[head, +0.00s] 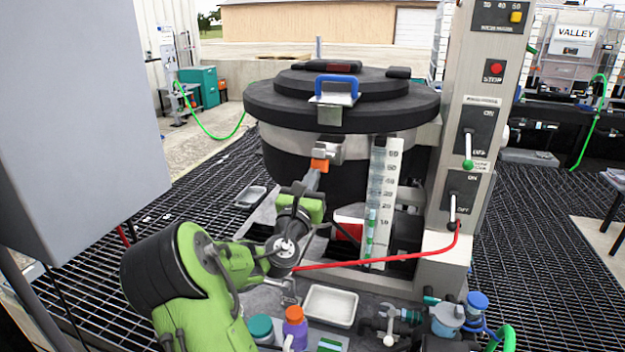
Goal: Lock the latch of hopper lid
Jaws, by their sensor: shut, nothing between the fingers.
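The hopper is a large dark round vessel with a light band, closed by a thick black hopper lid (262,103). The latch (336,90) is a blue U-shaped handle on a metal plate at the lid's front edge. The handle stands up above the rim. My gripper (325,152) is in front of the hopper's light band, below the latch and apart from the blue handle. It is shut with nothing in it. Its tip overlaps a small metal piece below the rim, and I cannot tell whether they touch.
A clear scale (383,200) stands right of my gripper. Beyond it is a grey control column (473,100) with levers and a red button. A bench in front holds a white tray (330,306), bottles and valves. A grey cabinet (75,110) fills the left.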

